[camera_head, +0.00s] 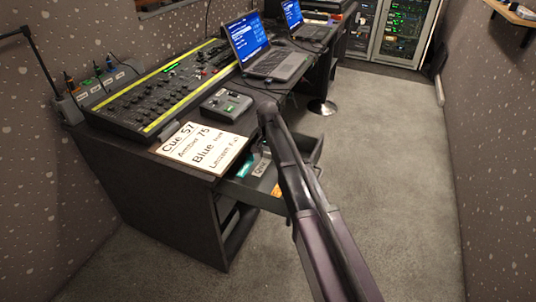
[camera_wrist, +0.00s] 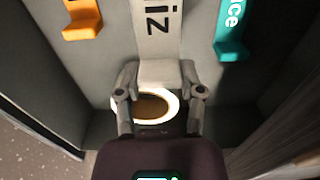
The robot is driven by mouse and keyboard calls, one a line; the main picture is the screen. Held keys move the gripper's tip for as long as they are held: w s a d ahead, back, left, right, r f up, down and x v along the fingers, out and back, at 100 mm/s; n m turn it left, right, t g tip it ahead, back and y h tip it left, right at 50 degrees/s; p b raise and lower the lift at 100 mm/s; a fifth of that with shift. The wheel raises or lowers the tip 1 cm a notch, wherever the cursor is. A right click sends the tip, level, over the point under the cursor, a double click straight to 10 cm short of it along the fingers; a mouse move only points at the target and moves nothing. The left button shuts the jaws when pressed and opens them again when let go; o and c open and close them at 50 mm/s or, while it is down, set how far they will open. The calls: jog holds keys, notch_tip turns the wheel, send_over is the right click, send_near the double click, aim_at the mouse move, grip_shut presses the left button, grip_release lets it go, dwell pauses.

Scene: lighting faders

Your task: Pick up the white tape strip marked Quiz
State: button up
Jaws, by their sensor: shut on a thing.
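The white tape strip marked Quiz (camera_head: 261,167) is in the open drawer under the desk. In the wrist view the strip (camera_wrist: 155,28) shows the letters "iz"; its upper end is cut off by the picture edge. My gripper (camera_wrist: 159,79) has one finger at each side of the strip's blank lower tab and is shut on it. In the head view my arm covers part of the drawer, and the fingers cannot be made out clearly.
An orange strip (camera_wrist: 83,20) lies left of the Quiz strip and a teal strip (camera_wrist: 231,30) right of it. A white-rimmed roll (camera_wrist: 172,105) lies between my fingers' bases. Drawer walls stand close around. A lettered board (camera_head: 203,147) lies on the desk above.

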jog(key=shift+r+p, duration=1.6)
jog(key=shift+r, duration=0.45)
